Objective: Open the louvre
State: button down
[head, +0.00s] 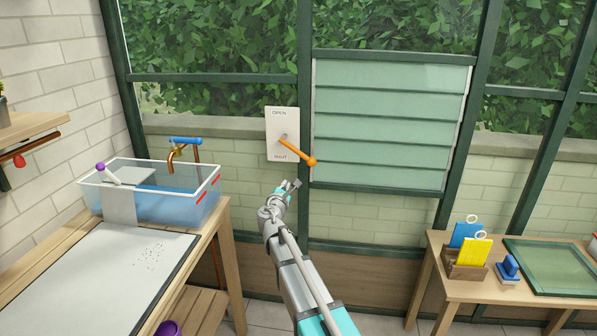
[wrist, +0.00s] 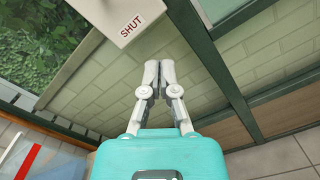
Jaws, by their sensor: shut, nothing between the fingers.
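The louvre (head: 390,122) is a panel of pale green slats in the window frame; its slats lie flat and closed. Left of it a white plate (head: 274,128) is marked OPEN at the top and SHUT at the bottom. Its orange lever (head: 298,151) slants down to the right, its knob low, near the SHUT end. My gripper (head: 292,185) is shut and empty, just below the plate and lower left of the knob, apart from both in the picture. In the wrist view my gripper (wrist: 159,64) has its fingertips together below the plate's SHUT corner (wrist: 128,22); the lever is out of view.
A water tub (head: 160,200) with a bent copper tap (head: 185,150) stands on the left bench, beside a grey mat (head: 90,280). A right-hand table (head: 480,290) holds blue and yellow packets (head: 468,250) and a green framed tray (head: 550,268). Dark green window posts run beside the plate.

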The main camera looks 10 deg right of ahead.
jog(key=shift+w+a+n, duration=0.15)
jog(key=shift+a+n, duration=0.05)
jog(key=shift+n, duration=0.1)
jog(key=w+d+r+p, duration=0.3)
jog(key=w+d, duration=0.2)
jog(key=w, duration=0.4)
jog(key=shift+w+d+r+p, duration=0.2)
jog(key=shift+d+r+p, duration=0.1)
jog(key=shift+d+p, duration=0.1)
dwell(0.4)
